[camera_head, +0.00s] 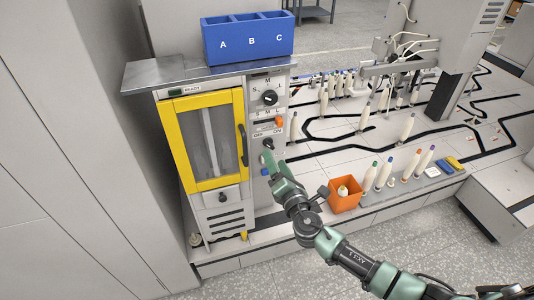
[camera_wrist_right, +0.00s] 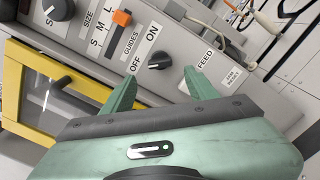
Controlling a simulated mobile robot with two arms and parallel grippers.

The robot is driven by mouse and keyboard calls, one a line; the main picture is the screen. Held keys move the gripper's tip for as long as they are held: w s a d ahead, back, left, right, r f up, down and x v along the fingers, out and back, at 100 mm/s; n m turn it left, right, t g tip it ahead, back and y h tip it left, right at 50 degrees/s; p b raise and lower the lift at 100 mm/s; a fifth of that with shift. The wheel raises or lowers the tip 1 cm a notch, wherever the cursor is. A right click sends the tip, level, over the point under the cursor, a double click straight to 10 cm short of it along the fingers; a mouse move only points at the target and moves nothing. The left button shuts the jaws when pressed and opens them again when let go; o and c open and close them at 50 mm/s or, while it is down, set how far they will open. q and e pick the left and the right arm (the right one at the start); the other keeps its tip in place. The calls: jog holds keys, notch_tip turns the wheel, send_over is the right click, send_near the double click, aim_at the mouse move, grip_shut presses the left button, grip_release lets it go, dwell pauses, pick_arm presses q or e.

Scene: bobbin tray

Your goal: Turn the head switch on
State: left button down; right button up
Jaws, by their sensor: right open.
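The switch is a black rotary knob (camera_head: 268,143) between OFF and ON labels on the grey control panel (camera_head: 254,158). In the right wrist view the knob (camera_wrist_right: 160,61) shows just beyond my fingertips, with OFF to its lower left and ON above it. I cannot tell for sure which label it points at. My right gripper (camera_head: 269,158) is in front of the panel, just below the knob. In the wrist view its two green fingers (camera_wrist_right: 157,80) are apart, one to each side of the knob, with nothing between them. My left gripper is not in view.
An orange slider (camera_head: 279,121) and a larger knob (camera_head: 270,97) are above the switch. A yellow-framed door (camera_head: 243,130) is left of it. A blue A-B-C bin (camera_head: 248,57) stands on top. An orange box (camera_head: 344,207) and several bobbins stand to the right.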

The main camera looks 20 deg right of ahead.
aim_at(269, 147)
jog(key=w, duration=0.6)
jog(key=shift+a, duration=0.1)
grip_shut()
jog(key=m+b, duration=0.1)
jog(key=m, duration=0.4)
jog(key=m+b, duration=0.2)
jog(key=m, duration=0.3)
jog(key=m+b, duration=0.2)
jog(key=m, duration=0.3)
jog(key=shift+r+m, duration=0.25)
jog(key=shift+m, duration=0.15)
dwell(0.6)
grip_release()
